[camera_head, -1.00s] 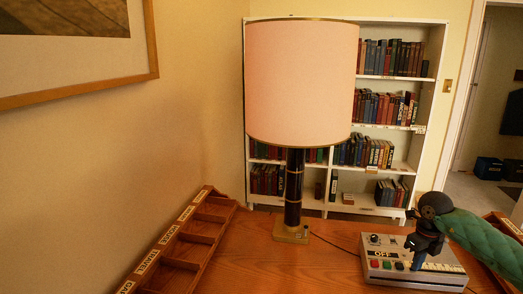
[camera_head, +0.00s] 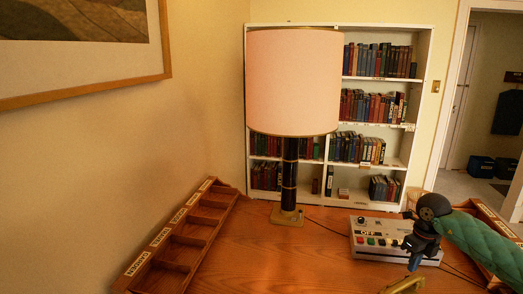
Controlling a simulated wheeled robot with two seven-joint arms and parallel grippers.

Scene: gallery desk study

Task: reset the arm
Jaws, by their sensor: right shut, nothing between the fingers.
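My right gripper (camera_head: 414,262) is dark and comes in from the right on an arm with a green quilted cover. It is shut and empty, its fingertips pointing down in front of a grey control box (camera_head: 372,240). The box has a row of coloured buttons, a knob and an "OFF" label; the gripper hides part of its right side. I cannot tell whether the fingertips touch the box. My left gripper is not in view.
A lamp (camera_head: 292,85) with a pink shade stands at the back of the wooden desk (camera_head: 270,262). A labelled compartment tray (camera_head: 178,240) lies along the left wall, another (camera_head: 490,222) at the right. A brass-coloured object (camera_head: 404,285) shows at the bottom edge. The desk's middle is clear.

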